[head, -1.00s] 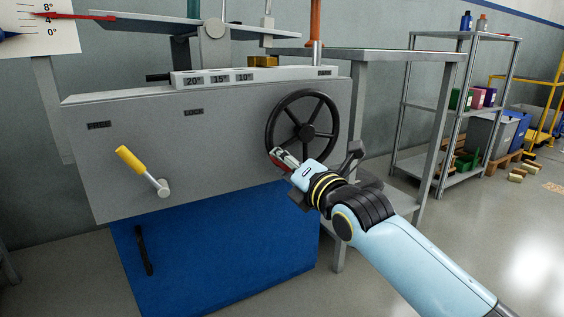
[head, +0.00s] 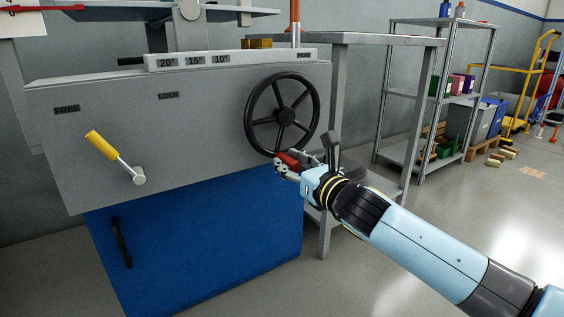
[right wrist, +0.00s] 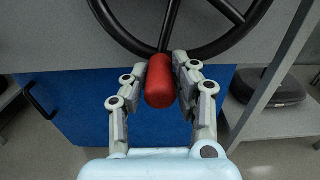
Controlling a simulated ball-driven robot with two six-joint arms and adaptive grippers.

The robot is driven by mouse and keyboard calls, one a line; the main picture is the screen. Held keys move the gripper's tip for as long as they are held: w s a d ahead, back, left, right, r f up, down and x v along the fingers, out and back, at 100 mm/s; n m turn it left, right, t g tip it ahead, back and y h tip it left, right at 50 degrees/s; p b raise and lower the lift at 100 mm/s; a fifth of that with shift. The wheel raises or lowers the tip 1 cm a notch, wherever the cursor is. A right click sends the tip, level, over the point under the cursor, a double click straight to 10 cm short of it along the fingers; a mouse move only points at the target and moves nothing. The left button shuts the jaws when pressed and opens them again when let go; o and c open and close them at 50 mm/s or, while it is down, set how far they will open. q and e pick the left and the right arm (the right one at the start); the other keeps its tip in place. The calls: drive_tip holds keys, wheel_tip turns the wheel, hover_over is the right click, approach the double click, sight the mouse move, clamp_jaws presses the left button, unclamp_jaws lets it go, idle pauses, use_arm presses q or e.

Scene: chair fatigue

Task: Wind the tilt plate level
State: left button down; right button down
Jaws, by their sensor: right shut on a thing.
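The black handwheel (head: 287,117) is on the grey machine's front, at its right end. It also fills the top of the right wrist view (right wrist: 190,45). My right gripper (head: 284,163) is shut on the wheel's red handle (right wrist: 160,85), which sits at the bottom of the rim; the fingers lie on both sides of it. The tilt plate (head: 130,13) crosses the top of the head view, partly cut off, so its exact slope is hard to tell. A red pointer (head: 45,8) shows at top left; the scale is mostly cut off. My left gripper is not in view.
A yellow-handled lever (head: 104,146) sits on the machine front between FREE and LOCK labels, leaning toward FREE. A metal table (head: 385,40) stands close to the right of the wheel. Shelves (head: 440,22) stand farther right.

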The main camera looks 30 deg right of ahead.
drive_tip(key=shift+d+f+n+b, duration=0.35)
drive_tip(key=shift+d+n, duration=0.45)
drive_tip(key=shift+n, duration=0.2)
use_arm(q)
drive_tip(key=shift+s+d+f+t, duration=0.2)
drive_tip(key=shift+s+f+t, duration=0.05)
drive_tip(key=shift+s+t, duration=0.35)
use_arm(e)
drive_tip(key=shift+d+n, duration=0.5)
drive_tip(key=shift+n, duration=0.1)
drive_tip(key=shift+r, duration=0.1)
drive_tip(key=c, duration=1.1)
unclamp_jaws()
drive_tip(key=shift+d, duration=0.1)
drive_tip(key=shift+o, duration=0.2)
drive_tip(key=s, duration=1.2)
drive_tip(key=shift+d, duration=0.15)
